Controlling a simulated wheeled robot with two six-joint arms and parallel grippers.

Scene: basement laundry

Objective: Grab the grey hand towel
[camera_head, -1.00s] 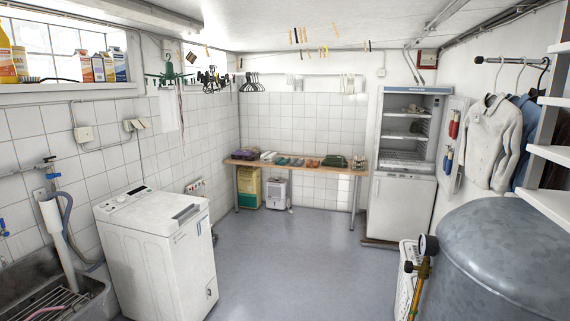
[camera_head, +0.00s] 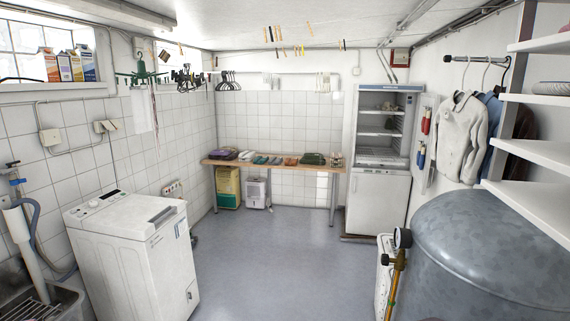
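I cannot pick out a grey hand towel for certain. Several small folded or flat items lie in a row on the wooden table (camera_head: 225,163) at the back wall; they include a dark purple one (camera_head: 223,154), teal ones (camera_head: 268,160) and a dark green one (camera_head: 313,159), too small to make out well. A greyish item (camera_head: 551,88), perhaps cloth, lies on a white shelf (camera_head: 545,101) at the right edge, cut off by the picture. Neither of my grippers is in view.
A white washing machine (camera_head: 125,255) stands at left beside a sink (camera_head: 55,305). An open fridge (camera_head: 377,205) stands at back right. The middle floor (camera_head: 270,260) is clear.

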